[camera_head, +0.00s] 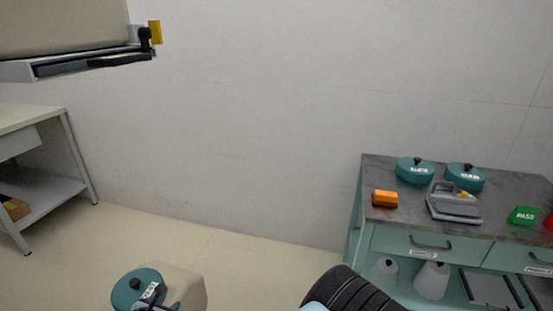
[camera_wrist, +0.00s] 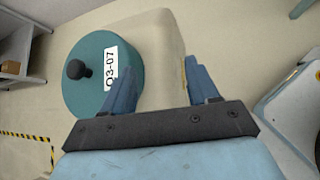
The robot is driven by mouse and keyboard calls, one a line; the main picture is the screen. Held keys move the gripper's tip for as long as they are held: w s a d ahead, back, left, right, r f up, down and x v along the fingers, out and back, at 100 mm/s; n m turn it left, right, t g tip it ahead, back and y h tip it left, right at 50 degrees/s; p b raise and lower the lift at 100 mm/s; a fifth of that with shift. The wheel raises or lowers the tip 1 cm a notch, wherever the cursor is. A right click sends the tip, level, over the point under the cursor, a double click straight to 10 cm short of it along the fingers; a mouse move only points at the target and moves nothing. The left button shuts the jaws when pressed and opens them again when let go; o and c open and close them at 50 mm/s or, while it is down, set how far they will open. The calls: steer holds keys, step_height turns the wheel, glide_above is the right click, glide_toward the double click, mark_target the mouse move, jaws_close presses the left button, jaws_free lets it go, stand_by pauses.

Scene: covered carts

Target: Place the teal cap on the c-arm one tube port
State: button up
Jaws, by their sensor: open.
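A teal cap (camera_head: 137,288) with a black knob and a white label sits against the end of a beige rounded housing (camera_head: 188,284) at the lower left of the head view. In the wrist view the cap (camera_wrist: 103,75) carries a label reading 03-07 and lies flush against the beige housing (camera_wrist: 160,35). Whether it is fully seated I cannot tell. My gripper (camera_wrist: 160,75) is open and empty. Its left finger overlaps the cap's label edge in the picture, and its right finger is beside the housing. Two more teal caps (camera_head: 415,170) (camera_head: 465,177) rest on the cart top.
The cart (camera_head: 400,228) at right holds an orange block (camera_head: 384,199), a grey device (camera_head: 455,205) and a green PASS block (camera_head: 523,215). White cones (camera_head: 432,281) stand on its lower shelf. A workbench (camera_head: 40,125) is at left. A grey-beige unit (camera_head: 70,35) overhangs top left. Floor between is clear.

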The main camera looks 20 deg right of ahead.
steer(key=d+r+m+g+y, duration=0.25)
steer(key=d+r+m, duration=0.35)
steer(key=r, duration=0.4)
steer(key=d+r+m+g+y, duration=0.25)
steer(key=d+r+m, duration=0.35)
steer(key=r, duration=0.4)
steer(key=d+r+m+g+y, duration=0.1)
steer(key=d+r+m+g, duration=0.2)
steer(key=d+r+m, duration=0.5)
steer(key=s+d+r+m+t, duration=0.1)
steer(key=s+d+r+m, duration=0.1)
steer(key=r, duration=0.4)
steer(key=s+d+r+m+t+h, duration=0.1)
steer(key=s+d+r+m+t, duration=0.1)
steer(key=s+d+r, duration=0.3)
steer(key=s+d+r+m+t, duration=0.1)
steer(key=s+d+r+m, duration=0.2)
steer(key=s+r, duration=0.4)
steer(key=shift+d+r+m+t+h, duration=0.3)
steer(key=shift+d+r+m+h, duration=0.1)
steer(key=shift+d+r, duration=0.2)
